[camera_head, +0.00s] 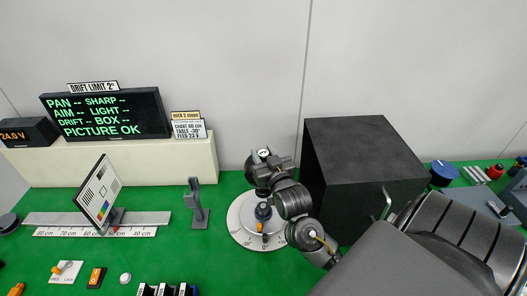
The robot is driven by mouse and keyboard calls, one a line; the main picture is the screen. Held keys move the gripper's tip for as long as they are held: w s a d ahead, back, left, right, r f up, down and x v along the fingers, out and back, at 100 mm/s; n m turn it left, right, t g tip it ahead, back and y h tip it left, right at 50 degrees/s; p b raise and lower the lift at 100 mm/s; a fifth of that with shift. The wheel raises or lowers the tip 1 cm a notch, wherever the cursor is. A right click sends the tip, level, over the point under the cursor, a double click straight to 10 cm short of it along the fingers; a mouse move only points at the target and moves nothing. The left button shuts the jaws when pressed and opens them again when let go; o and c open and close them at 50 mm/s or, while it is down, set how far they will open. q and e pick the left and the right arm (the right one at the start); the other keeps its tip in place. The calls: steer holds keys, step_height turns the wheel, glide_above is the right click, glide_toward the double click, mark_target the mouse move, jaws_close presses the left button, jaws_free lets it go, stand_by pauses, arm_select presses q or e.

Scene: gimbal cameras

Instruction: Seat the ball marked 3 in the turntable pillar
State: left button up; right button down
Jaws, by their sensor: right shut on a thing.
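The turntable (245,236) is a white dial with degree marks on the green bench, in front of the black box. Its dark pillar (263,211) stands near the middle, with an orange pointer below it. The mark on the patch is too small to read. The ball is apart from the pillar. My left gripper is not in view.
A large black box (365,165) stands right of the turntable, close to my right arm. A grey post (196,205), a test chart (98,190) on a scale rail and a display (107,114) are left. Switches line the front left. Green bench between post and turntable is clear.

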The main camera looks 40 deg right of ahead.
steer(key=shift+r, duration=0.1)
steer(key=shift+s+p, duration=0.1)
steer(key=shift+p, duration=0.25)
steer(key=shift+a+f+b, duration=0.1)
steer(key=shift+f+b, duration=1.75)
steer(key=shift+f, duration=1.1)
steer(key=shift+p, duration=0.9)
steer(key=shift+f+b, duration=0.65)
steer(key=shift+f, duration=0.4)
steer(key=c, duration=0.8)
jaws_free()
steer(key=shift+s, duration=0.1)
steer(key=shift+f, duration=0.1)
